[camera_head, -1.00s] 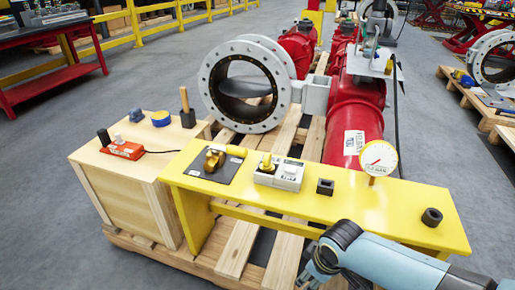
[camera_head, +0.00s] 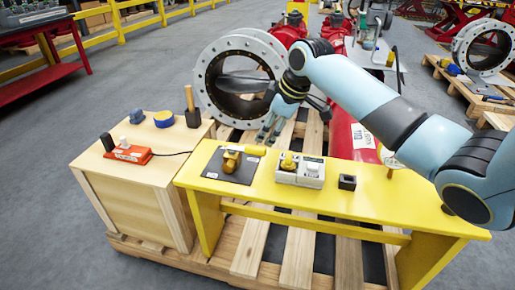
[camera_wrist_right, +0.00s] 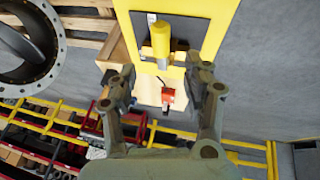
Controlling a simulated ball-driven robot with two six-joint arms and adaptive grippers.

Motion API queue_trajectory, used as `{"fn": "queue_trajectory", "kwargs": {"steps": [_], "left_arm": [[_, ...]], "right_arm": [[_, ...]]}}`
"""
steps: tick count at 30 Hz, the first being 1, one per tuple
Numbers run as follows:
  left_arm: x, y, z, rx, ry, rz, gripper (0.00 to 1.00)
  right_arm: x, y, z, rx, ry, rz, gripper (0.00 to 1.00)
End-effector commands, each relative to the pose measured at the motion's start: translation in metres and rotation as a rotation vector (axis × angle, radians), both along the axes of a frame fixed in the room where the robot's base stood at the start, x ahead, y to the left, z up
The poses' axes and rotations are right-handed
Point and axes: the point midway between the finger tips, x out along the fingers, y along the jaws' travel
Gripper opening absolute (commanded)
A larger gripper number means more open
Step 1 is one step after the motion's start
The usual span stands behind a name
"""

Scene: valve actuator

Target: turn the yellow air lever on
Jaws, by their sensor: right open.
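The yellow air lever (camera_head: 255,150) lies on its brass valve (camera_head: 231,160), mounted on a dark plate (camera_head: 218,173) at the left of the yellow bench (camera_head: 265,195). My right gripper (camera_head: 269,138) is open and empty, with its fingers pointing down just behind and right of the lever's handle. In the right wrist view the lever (camera_wrist_right: 161,42) lies ahead of the gap between the spread fingers (camera_wrist_right: 162,75), apparently without touching. My left gripper is not in view.
A white box with a yellow knob (camera_head: 301,172) and a black square socket (camera_head: 347,182) sit right of the plate. My right arm partly hides the gauge (camera_head: 390,158). A wooden crate (camera_head: 140,200) carries an orange device (camera_head: 128,154) and a mallet (camera_head: 191,105). A large flanged valve (camera_head: 204,92) stands behind.

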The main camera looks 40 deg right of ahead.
Motion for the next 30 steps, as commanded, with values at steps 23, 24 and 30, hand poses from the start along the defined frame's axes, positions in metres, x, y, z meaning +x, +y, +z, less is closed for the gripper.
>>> {"fn": "queue_trajectory", "kwargs": {"steps": [23,24,30], "left_arm": [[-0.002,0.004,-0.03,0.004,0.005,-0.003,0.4],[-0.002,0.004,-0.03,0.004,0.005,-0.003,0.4],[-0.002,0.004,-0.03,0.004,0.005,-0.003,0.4]], "right_arm": [[0.037,0.009,-0.08,0.001,0.0,-0.002,0.5],[0.037,0.009,-0.08,0.001,0.0,-0.002,0.5],[0.036,0.009,-0.08,0.001,0.0,-0.002,0.28]]}}
